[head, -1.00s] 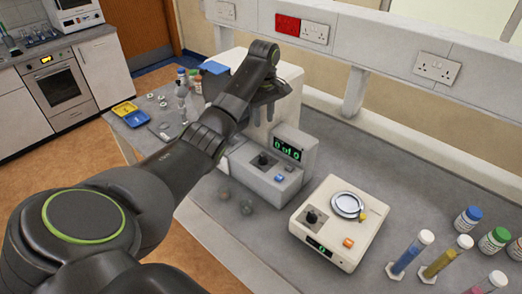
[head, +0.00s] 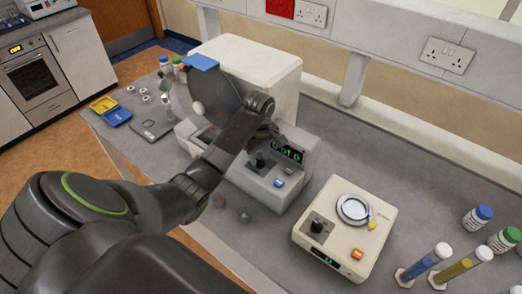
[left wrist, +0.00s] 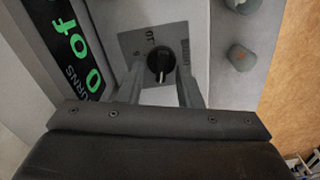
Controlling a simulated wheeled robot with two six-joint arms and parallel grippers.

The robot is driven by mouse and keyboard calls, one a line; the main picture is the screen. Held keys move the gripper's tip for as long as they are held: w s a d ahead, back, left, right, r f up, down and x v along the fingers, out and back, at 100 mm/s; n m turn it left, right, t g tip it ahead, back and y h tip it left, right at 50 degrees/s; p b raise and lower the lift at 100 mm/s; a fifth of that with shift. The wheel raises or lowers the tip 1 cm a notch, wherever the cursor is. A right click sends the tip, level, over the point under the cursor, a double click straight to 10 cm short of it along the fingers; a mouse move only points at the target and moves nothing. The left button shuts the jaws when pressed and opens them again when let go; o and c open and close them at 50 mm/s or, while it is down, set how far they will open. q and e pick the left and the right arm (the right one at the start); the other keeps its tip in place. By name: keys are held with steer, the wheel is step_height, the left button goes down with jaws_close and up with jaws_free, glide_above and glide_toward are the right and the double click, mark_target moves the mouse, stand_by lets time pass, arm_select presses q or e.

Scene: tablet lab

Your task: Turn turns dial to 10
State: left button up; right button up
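The turns dial is a round black knob (left wrist: 161,62) with a pale pointer mark, on a dark label plate with a "10" printed beside it. In the head view the dial (head: 261,160) sits on the grey control box (head: 262,190), left of a green display (head: 287,153) that seems to read "0 of 0". My left gripper (head: 266,141) is just above the dial, pointing down at it. In the left wrist view its fingers (left wrist: 160,88) are apart, on either side of the dial's lower part; contact cannot be told. My right gripper is not in view.
A blue button (head: 279,183) is near the dial. A cream balance (head: 345,235) stands to the right, tubes (head: 427,262) and bottles beyond it. A dark drum (head: 222,100) and white housing (head: 265,65) stand behind. Two small grey lumps (head: 245,216) lie in front of the control box.

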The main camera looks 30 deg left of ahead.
arm_select(q)
steer(key=shift+s, duration=0.1)
jaws_close()
stand_by(0.4)
steer(key=m, duration=0.6)
steer(key=shift+d, duration=0.1)
steer(key=m, duration=0.6)
steer(key=shift+d+m, duration=0.1)
steer(key=shift+m, duration=0.3)
steer(key=m, duration=0.3)
steer(key=shift+m, duration=0.4)
steer(key=m, duration=0.3)
steer(key=shift+d, duration=0.15)
steer(key=m, duration=0.6)
steer(key=shift+d+m, duration=0.1)
steer(key=shift+m, duration=0.3)
